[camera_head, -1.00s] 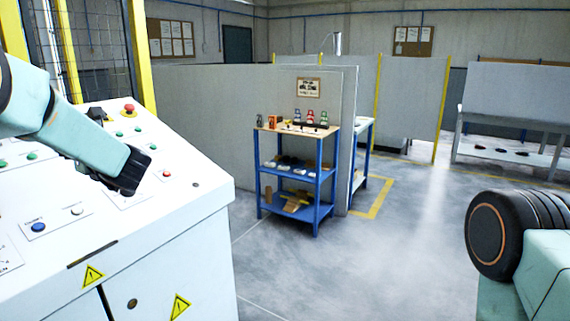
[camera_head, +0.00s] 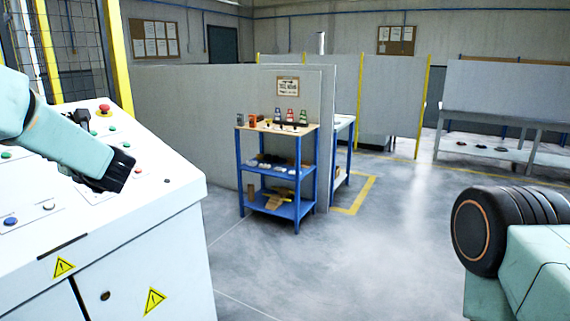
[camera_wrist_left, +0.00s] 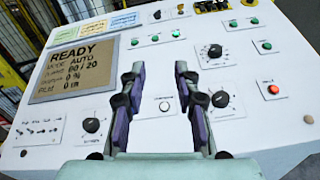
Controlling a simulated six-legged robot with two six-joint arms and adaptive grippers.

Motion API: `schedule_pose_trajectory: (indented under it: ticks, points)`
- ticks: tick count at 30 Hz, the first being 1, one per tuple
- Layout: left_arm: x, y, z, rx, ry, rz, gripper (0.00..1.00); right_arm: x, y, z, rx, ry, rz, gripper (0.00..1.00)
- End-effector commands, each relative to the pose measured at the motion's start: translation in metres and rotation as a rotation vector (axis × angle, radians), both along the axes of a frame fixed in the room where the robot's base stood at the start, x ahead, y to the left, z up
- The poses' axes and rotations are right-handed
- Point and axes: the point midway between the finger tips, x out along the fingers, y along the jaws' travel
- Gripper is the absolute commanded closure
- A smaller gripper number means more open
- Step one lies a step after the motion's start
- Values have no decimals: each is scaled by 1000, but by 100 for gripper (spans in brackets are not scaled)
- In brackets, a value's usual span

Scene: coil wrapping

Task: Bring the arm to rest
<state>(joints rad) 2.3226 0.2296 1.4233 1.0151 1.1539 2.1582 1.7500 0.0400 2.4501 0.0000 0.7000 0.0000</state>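My left arm (camera_head: 65,140) comes in from the left in the head view, over the sloping white control panel (camera_head: 150,205). Its dark end (camera_head: 112,172) is above the panel face; the fingers cannot be made out there. In the left wrist view my left gripper (camera_wrist_left: 176,62) is open, its two dark fingers with purple pads apart and nothing held between them. The panel face lies beyond them, with a white button (camera_wrist_left: 165,106) between the fingers. My right arm (camera_head: 515,235) is at the right edge, bent; its gripper is out of view.
The panel carries a READY screen (camera_wrist_left: 80,62), black knobs (camera_wrist_left: 220,99) and a red emergency stop (camera_head: 104,110). A blue shelf cart (camera_head: 277,170) stands ahead by a grey partition (camera_head: 200,115). Open floor (camera_head: 390,250) lies between cart and right arm.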

Motion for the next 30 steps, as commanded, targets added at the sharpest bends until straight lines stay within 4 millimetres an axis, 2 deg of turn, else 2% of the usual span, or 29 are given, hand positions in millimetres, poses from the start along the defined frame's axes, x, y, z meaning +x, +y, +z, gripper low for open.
schedule_pose_trajectory:
  ticks: [7,14,17,20,23,24,26,30]
  points:
    - [9,-4,-4,127,229,-52,68,0,0,0,0,0,0,60]
    - [16,-26,-31,350,598,-181,68,0,0,0,0,0,0,60]
    - [16,-47,-62,514,840,-283,68,0,0,-1,0,0,0,60]
    - [11,-72,-105,704,1092,-407,68,0,0,-4,0,0,0,60]
    - [-2,-100,-159,913,1338,-554,68,0,0,-7,0,0,0,60]
    - [-10,-111,-182,1001,1429,-617,68,0,0,-8,0,0,0,60]
    - [-25,-128,-215,1129,1552,-714,68,0,0,-11,0,0,0,60]
    - [-68,-163,-289,1420,1770,-947,68,0,0,-16,0,0,0,60]
